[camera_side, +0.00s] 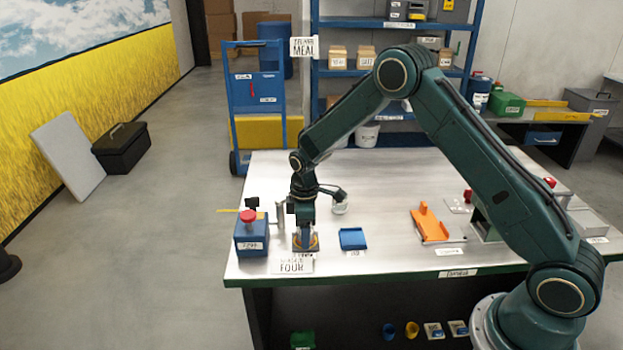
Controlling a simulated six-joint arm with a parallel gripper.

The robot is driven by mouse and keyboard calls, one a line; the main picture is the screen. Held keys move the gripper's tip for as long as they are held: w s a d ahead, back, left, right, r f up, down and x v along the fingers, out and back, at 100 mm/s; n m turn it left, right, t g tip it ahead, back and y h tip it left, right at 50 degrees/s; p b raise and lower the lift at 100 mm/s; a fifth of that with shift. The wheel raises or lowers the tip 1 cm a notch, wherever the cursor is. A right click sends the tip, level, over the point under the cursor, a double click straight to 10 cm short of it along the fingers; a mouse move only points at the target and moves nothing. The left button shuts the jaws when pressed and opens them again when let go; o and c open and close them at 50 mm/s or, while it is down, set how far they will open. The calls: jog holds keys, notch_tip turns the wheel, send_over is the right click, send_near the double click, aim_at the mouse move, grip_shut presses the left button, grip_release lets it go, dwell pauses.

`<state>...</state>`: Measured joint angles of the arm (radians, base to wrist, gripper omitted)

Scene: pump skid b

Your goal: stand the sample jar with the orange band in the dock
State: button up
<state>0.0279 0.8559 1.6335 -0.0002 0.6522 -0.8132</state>
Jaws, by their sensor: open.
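My gripper (305,238) points down near the front left of the metal table. Its fingers are apart, low around or just in front of a small item with an orange band (314,243), which looks like the sample jar. The gripper hides much of it, and I cannot tell whether the fingers touch it. A blue holder (353,239) and an orange holder (430,225) lie to the right. I cannot tell which piece is the dock.
A blue box with a red button (250,233) stands close left of my gripper. A white card reading FOUR (292,265) is at the front edge. Grey fixtures with red knobs (468,196) stand at the right. The table's back middle (385,170) is clear.

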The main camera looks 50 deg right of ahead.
jog(key=shift+r, duration=0.1)
notch_tip(320, 180, up, 12)
dwell(0.7)
dwell(0.4)
jog(key=s+r+m+t, duration=0.3)
jog(key=s+r+m, duration=0.1)
jog(key=s+r, duration=1.1)
jog(key=s+r+m+t, duration=0.1)
jog(key=s+m, duration=0.1)
jog(key=s, duration=0.7)
jog(key=s+a+r+m+t, duration=0.1)
jog(key=s+m, duration=0.2)
jog(key=s, duration=0.6)
jog(key=shift+a+r+t, duration=0.2)
jog(key=shift+r+t, duration=0.05)
jog(key=shift+t, duration=0.05)
